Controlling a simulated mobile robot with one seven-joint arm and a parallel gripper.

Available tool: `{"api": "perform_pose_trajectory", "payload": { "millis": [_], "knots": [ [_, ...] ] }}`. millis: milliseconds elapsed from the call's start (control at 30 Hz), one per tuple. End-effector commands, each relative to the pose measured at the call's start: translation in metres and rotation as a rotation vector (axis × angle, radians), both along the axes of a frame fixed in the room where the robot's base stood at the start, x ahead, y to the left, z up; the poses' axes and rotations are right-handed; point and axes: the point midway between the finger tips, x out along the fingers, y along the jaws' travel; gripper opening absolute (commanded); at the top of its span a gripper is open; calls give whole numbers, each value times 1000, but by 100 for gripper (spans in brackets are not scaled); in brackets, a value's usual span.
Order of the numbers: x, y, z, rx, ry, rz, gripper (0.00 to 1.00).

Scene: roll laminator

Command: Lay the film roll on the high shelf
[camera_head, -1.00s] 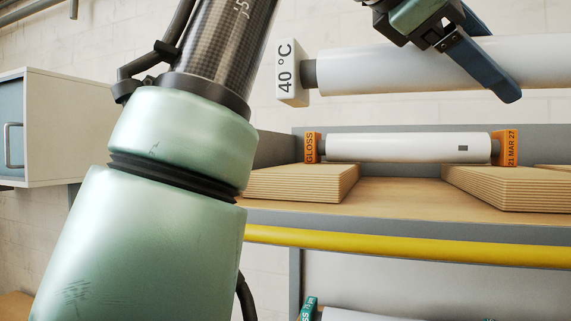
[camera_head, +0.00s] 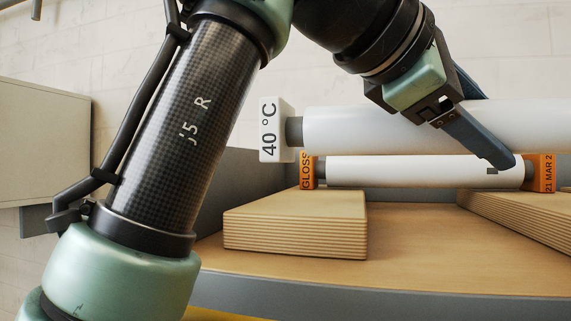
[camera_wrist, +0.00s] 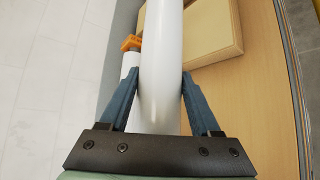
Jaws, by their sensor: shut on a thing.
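My gripper (camera_head: 490,130) is shut on a large white film roll (camera_head: 350,128) with a white end block marked "40 °C" (camera_head: 270,130). The roll lies level across the head view and runs out of it at the right. In the wrist view the roll (camera_wrist: 161,70) passes between the two blue fingers (camera_wrist: 161,105). The high shelf (camera_head: 400,225) has a wooden top and grey back and side walls. The held roll is over the shelf, in front of a resting roll in the head view. Whether it touches anything below is unclear.
A smaller white roll (camera_head: 420,172) with orange end blocks (camera_head: 306,171) lies at the back of the shelf. Layered wooden blocks stand at left (camera_head: 295,225) and right (camera_head: 530,215), with bare shelf between them. A pale cabinet (camera_head: 45,140) hangs at the left.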

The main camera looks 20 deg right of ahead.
Motion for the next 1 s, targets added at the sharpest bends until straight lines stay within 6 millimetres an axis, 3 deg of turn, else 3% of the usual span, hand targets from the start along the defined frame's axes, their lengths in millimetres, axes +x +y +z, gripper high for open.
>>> {"api": "perform_pose_trajectory", "payload": {
  "millis": [400,800,833,1000],
  "knots": [
    [0,0,-39,-4,-2,0,0],
    [0,0,-44,-5,-2,0,0],
    [0,0,-46,-1,0,0,66],
    [0,0,-45,-1,0,0,94]
  ]
}}
